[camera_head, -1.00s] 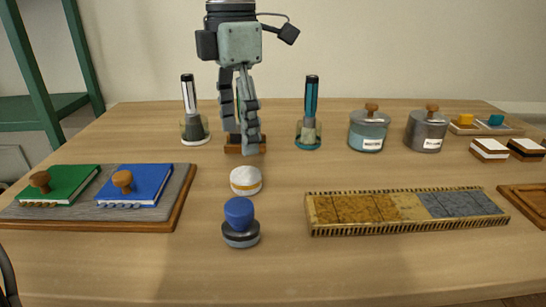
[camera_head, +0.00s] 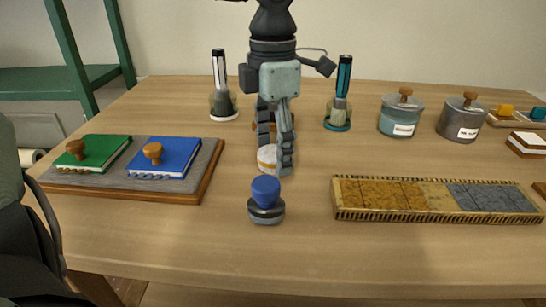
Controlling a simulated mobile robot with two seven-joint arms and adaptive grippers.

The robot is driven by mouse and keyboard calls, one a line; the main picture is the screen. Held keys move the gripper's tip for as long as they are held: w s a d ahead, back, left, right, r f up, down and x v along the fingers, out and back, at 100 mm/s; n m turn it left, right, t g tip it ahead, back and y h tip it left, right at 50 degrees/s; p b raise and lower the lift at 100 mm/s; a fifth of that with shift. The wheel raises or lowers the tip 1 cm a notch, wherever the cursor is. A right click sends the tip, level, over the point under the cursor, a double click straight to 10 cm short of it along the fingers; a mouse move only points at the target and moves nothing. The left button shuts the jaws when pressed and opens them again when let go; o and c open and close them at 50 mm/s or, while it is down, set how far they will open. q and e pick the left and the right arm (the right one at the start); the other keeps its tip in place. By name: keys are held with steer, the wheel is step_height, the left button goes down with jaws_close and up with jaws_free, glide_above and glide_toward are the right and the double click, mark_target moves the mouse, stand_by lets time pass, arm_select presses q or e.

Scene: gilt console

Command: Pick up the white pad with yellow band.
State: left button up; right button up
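The white pad with a yellow band (camera_head: 266,158) is small and round and rests on the table behind the blue-topped stamp. My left gripper (camera_head: 275,158) reaches down over it from above. Its fingers are apart, one in front of the pad's right side and the other at its far side, partly hiding the pad. I see no clear sign that the fingers are closed on it. My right gripper is not in view.
The blue-topped stamp (camera_head: 265,202) stands just in front. A grey board (camera_head: 205,172) with green and blue books is left, a patterned tray (camera_head: 430,212) right. Two brush holders (camera_head: 223,104) (camera_head: 338,115) and lidded jars (camera_head: 401,118) (camera_head: 460,120) stand behind.

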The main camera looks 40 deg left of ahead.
arm_select(q)
steer(key=c, duration=1)
steer(key=shift+o, duration=0.2)
steer(key=shift+r, duration=0.45)
step_height(320, 180, up, 19)
step_height(320, 180, up, 7)
steer(key=p, duration=0.1)
glide_above(273, 151)
steer(key=shift+r, duration=0.55)
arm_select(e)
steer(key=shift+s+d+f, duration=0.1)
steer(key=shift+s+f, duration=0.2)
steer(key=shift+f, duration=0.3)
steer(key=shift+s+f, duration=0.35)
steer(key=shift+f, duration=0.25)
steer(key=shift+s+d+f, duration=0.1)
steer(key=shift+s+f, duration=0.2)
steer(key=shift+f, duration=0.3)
arm_select(q)
steer(key=o, duration=0.3)
steer(key=c, duration=0.4)
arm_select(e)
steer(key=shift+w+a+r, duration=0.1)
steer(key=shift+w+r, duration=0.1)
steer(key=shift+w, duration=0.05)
